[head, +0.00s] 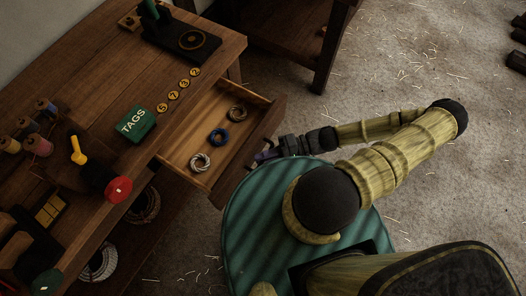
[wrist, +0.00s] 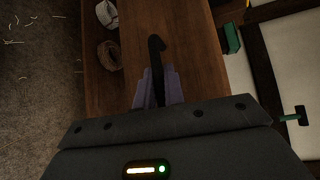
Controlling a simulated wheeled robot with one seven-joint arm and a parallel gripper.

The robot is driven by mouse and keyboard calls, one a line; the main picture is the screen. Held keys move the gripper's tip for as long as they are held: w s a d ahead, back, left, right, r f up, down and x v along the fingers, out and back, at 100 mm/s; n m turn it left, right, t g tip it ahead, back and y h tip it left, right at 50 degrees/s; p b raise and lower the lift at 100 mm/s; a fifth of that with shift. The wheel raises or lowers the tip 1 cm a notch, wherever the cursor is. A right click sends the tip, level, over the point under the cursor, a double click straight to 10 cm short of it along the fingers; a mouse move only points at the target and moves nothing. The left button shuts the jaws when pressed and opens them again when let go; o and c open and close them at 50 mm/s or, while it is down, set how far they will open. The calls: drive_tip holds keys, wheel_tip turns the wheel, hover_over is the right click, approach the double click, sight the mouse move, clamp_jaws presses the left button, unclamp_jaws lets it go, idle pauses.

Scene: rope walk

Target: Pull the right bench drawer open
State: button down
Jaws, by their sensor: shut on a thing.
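The bench drawer (head: 182,153) at the bench's right part stands well out from the bench, its inside showing. My gripper (head: 268,155) is at the outer side of the drawer front (head: 246,150). In the wrist view my gripper's purplish fingers (wrist: 158,88) are closed around the dark bar handle (wrist: 156,52) on the wooden front (wrist: 192,55). The handle's lower part is hidden between the fingers.
The bench top (head: 95,60) holds a green TAGS box (head: 137,123), several numbered brass tags (head: 173,95), a red-capped tool (head: 118,190) and spools (head: 38,146). Larger rope coils (head: 143,206) lie under the bench. Straw-strewn floor (head: 430,60) is open at the right.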

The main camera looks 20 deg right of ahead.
drive_tip(key=c, duration=1.8)
unclamp_jaws()
drive_tip(key=shift+o, duration=0.2)
drive_tip(key=shift+d, duration=0.1)
drive_tip(key=s+d+r+b, duration=0.1)
drive_tip(key=d+r+b, duration=0.1)
drive_tip(key=d, duration=1.5)
drive_tip(key=shift+r, duration=0.25)
